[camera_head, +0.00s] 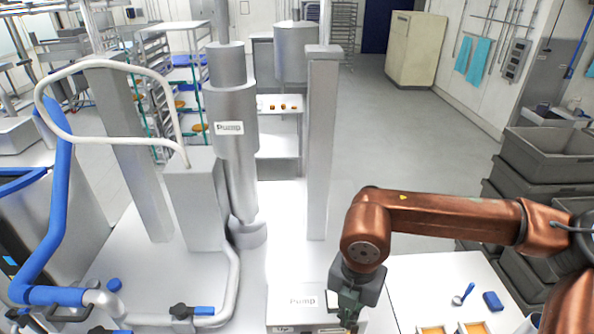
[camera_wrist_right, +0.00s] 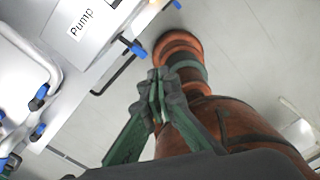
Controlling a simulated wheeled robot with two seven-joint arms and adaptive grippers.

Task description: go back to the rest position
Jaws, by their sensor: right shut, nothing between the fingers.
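My right gripper (camera_head: 347,308) hangs from my copper-coloured arm at the lower middle of the head view, pointing down. It is beside the right side of a white box labelled "Pump" (camera_head: 302,301). In the right wrist view, the green fingers of this gripper (camera_wrist_right: 157,88) are closed together with nothing between them. The labelled box also shows there at the upper left (camera_wrist_right: 85,28), apart from the fingertips. My left gripper is in neither view.
A white table (camera_head: 425,275) at the lower right bears shallow trays with orange fillings (camera_head: 475,327), a blue-handled tool (camera_head: 462,294) and a blue block (camera_head: 493,301). Grey crates (camera_head: 550,157) are stacked at the right. Open floor (camera_head: 400,140) lies beyond.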

